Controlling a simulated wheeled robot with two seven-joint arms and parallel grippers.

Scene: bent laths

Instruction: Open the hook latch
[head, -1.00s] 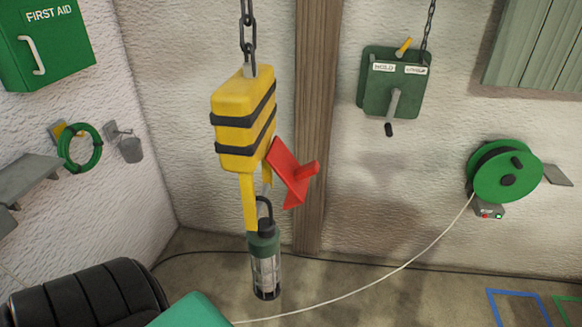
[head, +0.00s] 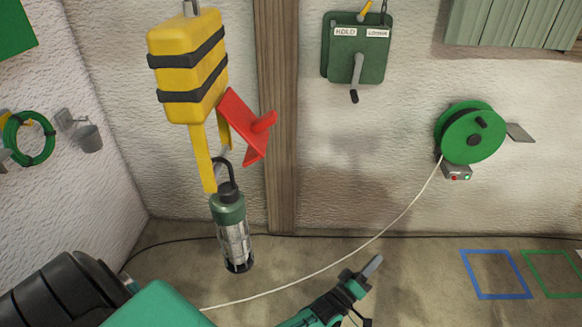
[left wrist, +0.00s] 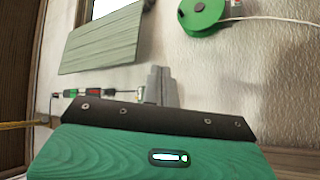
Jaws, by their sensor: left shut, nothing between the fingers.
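A yellow hook block (head: 188,75) with two black bands hangs in the head view, left of the wooden post. A yellow hook shank (head: 202,160) runs down from it. The red latch (head: 243,125), with a stubby peg, slants down to the right from the block's lower right side. A caged lamp (head: 232,232) hangs upright under the hook by its dark loop; how the loop sits in the hook is partly hidden. My left gripper (head: 372,266) is shut and empty, low and right of the lamp, apart from the latch. Its fingers also show in the left wrist view (left wrist: 160,86). My right gripper is not seen.
A wooden post (head: 277,130) stands behind the latch. A green winch box (head: 357,50) with a crank is on the wall. A green cable reel (head: 470,132) lets a white cable (head: 385,225) sag across toward the lower left. Blue (head: 495,275) and green floor outlines lie at right.

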